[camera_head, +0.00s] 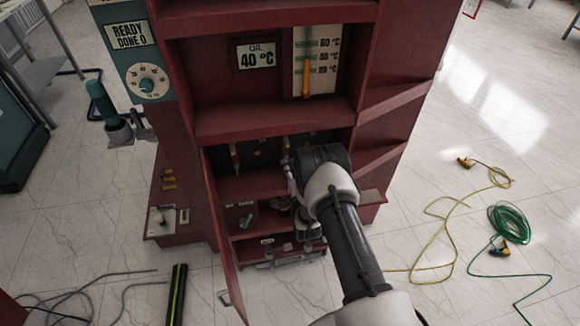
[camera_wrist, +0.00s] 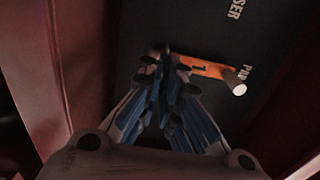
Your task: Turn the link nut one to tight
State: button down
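In the wrist view an orange link (camera_wrist: 208,67) marked "1" lies against a dark panel (camera_wrist: 205,25). A pale round pin (camera_wrist: 235,81) stands out at its right end. My gripper (camera_wrist: 164,62) has its fingers drawn close together at the link's left end. A small dark shape shows between the fingertips; I cannot tell if it is the link nut or part of the fingers. The nut is not clearly visible. In the head view my gripper (camera_head: 290,172) reaches into the red cabinet (camera_head: 272,122), largely hidden by my wrist.
Red cabinet walls (camera_wrist: 85,65) close in on both sides of the dark panel. An open door (camera_head: 222,235) hangs at the cabinet's left. Lower shelves hold small parts. A dial panel (camera_head: 147,80) is at upper left. Cables (camera_head: 510,222) lie on the floor at right.

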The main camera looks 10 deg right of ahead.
jog(key=c, duration=1.8)
grip_release()
jog(key=s, duration=1.2)
